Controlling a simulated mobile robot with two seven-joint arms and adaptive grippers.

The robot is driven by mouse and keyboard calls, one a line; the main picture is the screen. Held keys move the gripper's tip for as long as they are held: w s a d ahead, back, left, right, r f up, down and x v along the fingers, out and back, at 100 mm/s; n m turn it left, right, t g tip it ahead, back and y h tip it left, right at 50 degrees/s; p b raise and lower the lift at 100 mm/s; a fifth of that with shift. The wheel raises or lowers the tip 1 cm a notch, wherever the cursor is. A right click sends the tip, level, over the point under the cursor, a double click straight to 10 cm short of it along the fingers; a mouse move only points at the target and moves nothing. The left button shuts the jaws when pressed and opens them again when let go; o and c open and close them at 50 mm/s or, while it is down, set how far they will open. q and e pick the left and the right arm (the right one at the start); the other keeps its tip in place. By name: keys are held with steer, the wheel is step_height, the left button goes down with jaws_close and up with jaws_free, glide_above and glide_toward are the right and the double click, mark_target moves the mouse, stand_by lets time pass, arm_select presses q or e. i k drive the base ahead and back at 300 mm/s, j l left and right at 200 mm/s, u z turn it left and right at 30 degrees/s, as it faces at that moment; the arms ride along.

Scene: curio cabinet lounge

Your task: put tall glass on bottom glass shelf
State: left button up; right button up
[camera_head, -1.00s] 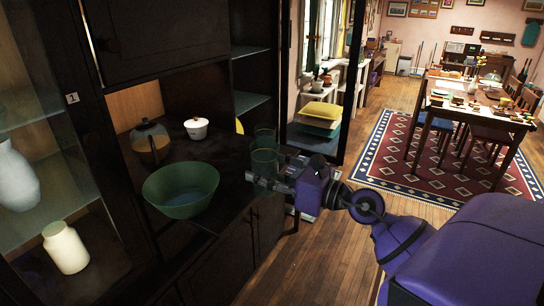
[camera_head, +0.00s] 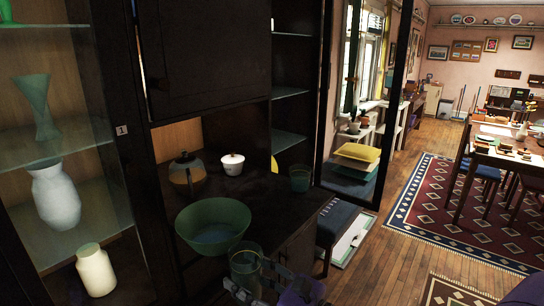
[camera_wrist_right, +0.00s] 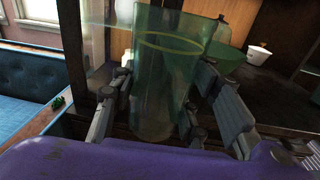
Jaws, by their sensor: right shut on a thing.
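The tall glass (camera_head: 245,266), clear green with a yellowish rim band, is held by my right gripper (camera_head: 262,284) low in the head view, in front of the counter edge. In the right wrist view the glass (camera_wrist_right: 165,85) stands roughly upright between the two fingers of the gripper (camera_wrist_right: 160,100). Glass shelves show in the left cabinet, an upper one (camera_head: 60,148) and a lower one (camera_head: 92,222). The open right section also has glass shelves, the lowest visible one (camera_head: 288,139) being bare where seen. My left gripper is out of view.
The counter (camera_head: 265,222) holds a green bowl (camera_head: 212,228) close by the held glass, a teapot (camera_head: 187,175), a white lidded pot (camera_head: 231,164) and another green glass (camera_head: 300,178). Vases stand in the left cabinet. An open glass door (camera_head: 352,150) stands at right.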

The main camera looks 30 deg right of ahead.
mark_target(286, 138)
steer(key=l, duration=0.4)
steer(key=i+l, duration=0.15)
steer(key=l, duration=0.25)
steer(key=i+l, duration=0.15)
steer(key=l, duration=0.25)
steer(key=i+l, duration=0.1)
steer(key=l, duration=0.25)
steer(key=i+l, duration=0.15)
steer(key=l, duration=0.25)
steer(key=i+l+u, duration=0.1)
steer(key=l, duration=0.25)
steer(key=i+l, duration=0.45)
steer(key=l, duration=0.2)
